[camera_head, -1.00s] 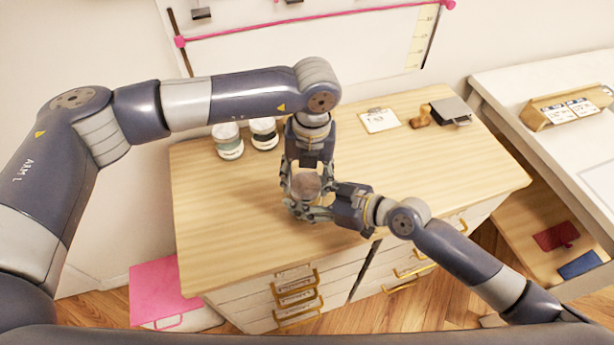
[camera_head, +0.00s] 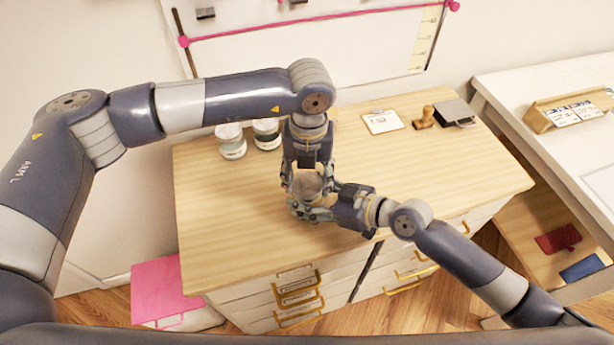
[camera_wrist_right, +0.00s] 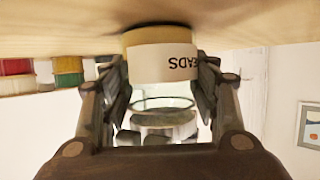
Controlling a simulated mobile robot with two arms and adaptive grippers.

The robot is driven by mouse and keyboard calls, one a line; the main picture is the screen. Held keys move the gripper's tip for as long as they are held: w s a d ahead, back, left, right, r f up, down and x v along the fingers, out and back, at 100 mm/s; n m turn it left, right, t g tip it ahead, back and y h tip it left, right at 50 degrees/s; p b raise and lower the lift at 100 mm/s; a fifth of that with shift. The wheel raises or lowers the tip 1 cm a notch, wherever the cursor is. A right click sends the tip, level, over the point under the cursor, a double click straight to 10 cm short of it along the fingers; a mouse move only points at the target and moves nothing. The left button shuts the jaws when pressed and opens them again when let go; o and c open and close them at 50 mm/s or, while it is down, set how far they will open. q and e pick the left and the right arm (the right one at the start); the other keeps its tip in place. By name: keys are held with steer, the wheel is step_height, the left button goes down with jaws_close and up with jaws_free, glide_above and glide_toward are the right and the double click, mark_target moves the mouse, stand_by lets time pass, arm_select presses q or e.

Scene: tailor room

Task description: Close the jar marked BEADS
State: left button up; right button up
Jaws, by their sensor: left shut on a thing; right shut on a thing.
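The BEADS jar (camera_wrist_right: 160,62) stands on the tabletop and appears upside down in the right wrist view, with its white label and yellowish contents. My right gripper (camera_wrist_right: 160,95) is shut around the jar's sides; in the head view it (camera_head: 312,210) comes in from the right. My left gripper (camera_head: 306,182) points down directly above the jar, shut on a round greyish lid (camera_head: 306,185). A thin ring and grey round lid parts (camera_wrist_right: 163,118) show by the jar's mouth in the wrist view. I cannot tell whether the lid is seated.
A clipboard (camera_head: 382,122), a wooden stamp (camera_head: 424,117) and a dark box (camera_head: 454,112) lie at the back right. The front and right of the top are clear.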

arm_select(q)
steer(key=shift+s+a+f, duration=0.15)
steer(key=shift+f, duration=0.4)
steer(key=shift+o, duration=0.8)
steer(key=shift+f, duration=0.15)
steer(key=shift+d+r+y, duration=0.25)
steer(key=shift+r+y, duration=0.15)
steer(key=shift+y, duration=0.4)
steer(key=shift+c, duration=0.2)
steer(key=shift+s+a+h, duration=0.15)
steer(key=shift+h, duration=0.15)
steer(key=shift+o, duration=0.5)
steer(key=shift+f, duration=0.65)
